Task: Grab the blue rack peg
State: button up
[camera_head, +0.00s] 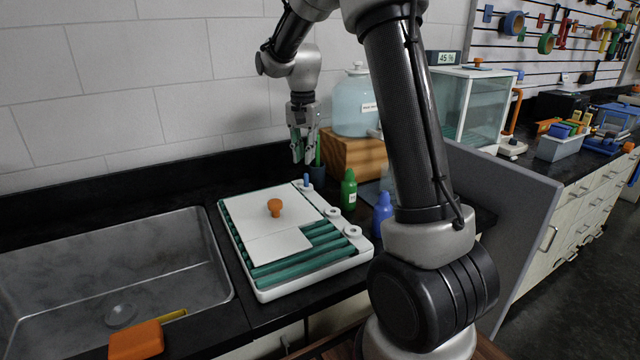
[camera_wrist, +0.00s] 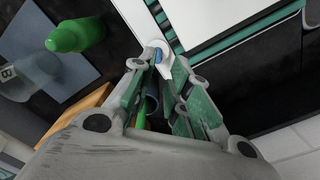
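The blue rack peg (camera_head: 306,181) stands upright at the far right corner of the white and green rack (camera_head: 310,285). Its blue top (camera_wrist: 158,56) also shows in the wrist view, just beyond and between my fingertips. My gripper (camera_head: 302,150) points down above and slightly behind the peg. Its green-padded fingers (camera_wrist: 160,72) are apart, with nothing held between them. The peg's lower part is hard to make out in the wrist view.
A dark cup (camera_head: 318,174) with a green stick stands close behind the peg. A green bottle (camera_head: 349,190) and a blue bottle (camera_head: 382,214) stand right of the rack. An orange knob (camera_head: 275,207) sits on the rack's white cover. A sink (camera_head: 110,275) lies left.

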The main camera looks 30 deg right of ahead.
aim_at(306, 174)
jog(key=shift+s+d+f+m, duration=0.1)
jog(key=shift+f+m, duration=0.3)
jog(key=shift+f, duration=0.1)
notch_tip(306, 174, down, 7)
jog(key=shift+r, duration=0.1)
grip_shut()
